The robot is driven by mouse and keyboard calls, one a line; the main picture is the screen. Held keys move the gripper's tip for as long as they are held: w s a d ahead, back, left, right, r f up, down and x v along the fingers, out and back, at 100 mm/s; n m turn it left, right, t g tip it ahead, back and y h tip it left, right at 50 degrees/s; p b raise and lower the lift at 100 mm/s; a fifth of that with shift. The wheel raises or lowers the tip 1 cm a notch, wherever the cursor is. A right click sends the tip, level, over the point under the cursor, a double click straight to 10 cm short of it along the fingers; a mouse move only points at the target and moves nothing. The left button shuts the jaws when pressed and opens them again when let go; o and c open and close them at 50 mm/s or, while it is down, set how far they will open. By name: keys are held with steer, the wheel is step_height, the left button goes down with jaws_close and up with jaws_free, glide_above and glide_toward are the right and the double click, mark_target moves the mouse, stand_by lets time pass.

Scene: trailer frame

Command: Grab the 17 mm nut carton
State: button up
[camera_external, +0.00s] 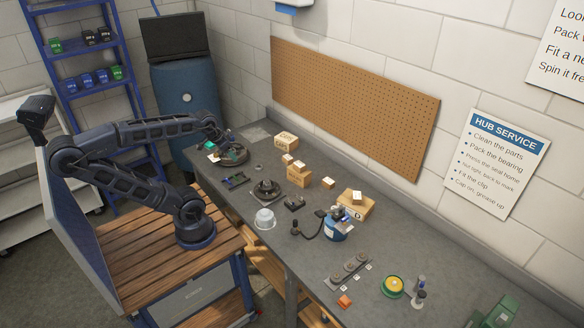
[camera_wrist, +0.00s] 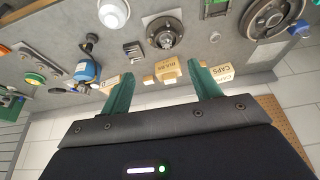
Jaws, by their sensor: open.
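Several light brown cartons stand along the wall side of the bench, and I cannot tell by print which is the 17 mm nut carton. A mid-sized carton (camera_external: 299,177) stands in the middle group; in the wrist view a printed carton (camera_wrist: 168,70) shows upside down between my fingers, its print too small to read surely. A carton marked CAPS (camera_external: 286,143) stands farther left and also shows in the wrist view (camera_wrist: 226,72). My gripper (camera_wrist: 162,74) is open and empty, its green fingers apart, held above the bench's far left end, clear of the cartons.
Small cartons (camera_external: 328,183) and a larger carton (camera_external: 358,208) stand to the right. A round hub (camera_external: 233,155) lies beneath my arm's end. A pegboard (camera_external: 350,105) covers the wall behind.

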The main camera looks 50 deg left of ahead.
steer(key=shift+o, duration=0.4)
steer(key=shift+w, duration=0.1)
steer(key=n+g+h, duration=0.4)
steer(key=n+h, duration=0.1)
steer(key=n, duration=1.4)
glide_above(329, 181)
steer(key=a, duration=0.3)
step_height(329, 181, down, 25)
steer(key=shift+a+f, duration=0.1)
steer(key=x, duration=1)
steer(key=shift+s+a+f, duration=0.25)
steer(key=shift+s+f, duration=0.05)
steer(key=shift+f, duration=0.05)
steer(key=c, duration=1.2)
